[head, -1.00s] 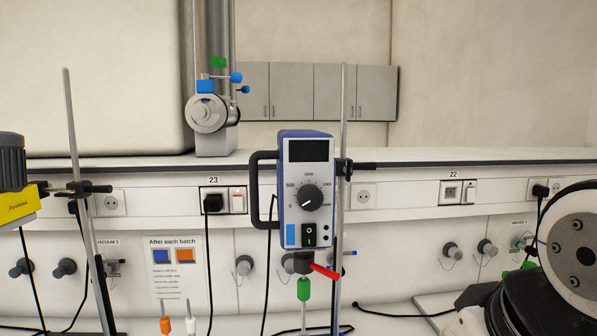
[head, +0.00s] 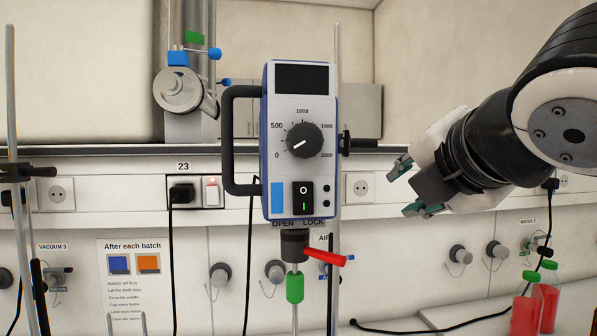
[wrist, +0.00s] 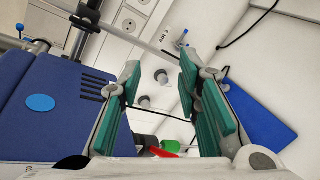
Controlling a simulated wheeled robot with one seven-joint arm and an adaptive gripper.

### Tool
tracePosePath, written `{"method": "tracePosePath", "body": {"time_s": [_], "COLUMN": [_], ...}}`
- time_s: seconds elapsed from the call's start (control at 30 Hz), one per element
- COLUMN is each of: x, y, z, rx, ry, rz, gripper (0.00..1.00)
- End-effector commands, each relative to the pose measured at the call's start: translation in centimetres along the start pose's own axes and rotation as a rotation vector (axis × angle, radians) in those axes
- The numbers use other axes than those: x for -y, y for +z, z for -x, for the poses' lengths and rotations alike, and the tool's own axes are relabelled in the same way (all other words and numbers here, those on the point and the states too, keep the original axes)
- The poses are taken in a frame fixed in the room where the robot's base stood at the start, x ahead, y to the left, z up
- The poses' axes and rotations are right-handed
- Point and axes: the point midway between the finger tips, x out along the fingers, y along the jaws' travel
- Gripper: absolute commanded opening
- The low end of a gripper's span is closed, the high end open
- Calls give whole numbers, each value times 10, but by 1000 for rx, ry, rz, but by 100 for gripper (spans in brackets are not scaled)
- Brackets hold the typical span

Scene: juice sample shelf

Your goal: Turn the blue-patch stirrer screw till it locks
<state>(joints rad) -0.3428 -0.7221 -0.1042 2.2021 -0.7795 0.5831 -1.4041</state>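The stirrer (head: 300,120) with a blue patch (head: 278,198) on its front stands upright in mid-view. Below it, the red screw lever (head: 328,257) sticks out to the right from the dark chuck (head: 295,245), under the printed words OPEN and LOCK. My gripper (head: 407,188) is open and empty, to the right of the stirrer and above the lever, apart from both. In the wrist view, the stirrer's blue housing (wrist: 60,95) is at the left. The red lever (wrist: 163,153) shows low between the open fingers, partly hidden.
A metal rod (head: 338,80) with a clamp (head: 358,144) stands just right of the stirrer. Bottles of red liquid (head: 535,305) stand at lower right. A black cable (head: 400,331) lies on the bench. Another stand rod (head: 12,110) is at the far left.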

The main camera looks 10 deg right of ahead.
Motion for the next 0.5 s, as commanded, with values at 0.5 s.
{"method": "tracePosePath", "body": {"time_s": [0.5], "x": [-80], "y": [15], "z": [-23], "rx": [256], "ry": [295], "rz": [979], "gripper": [31]}}
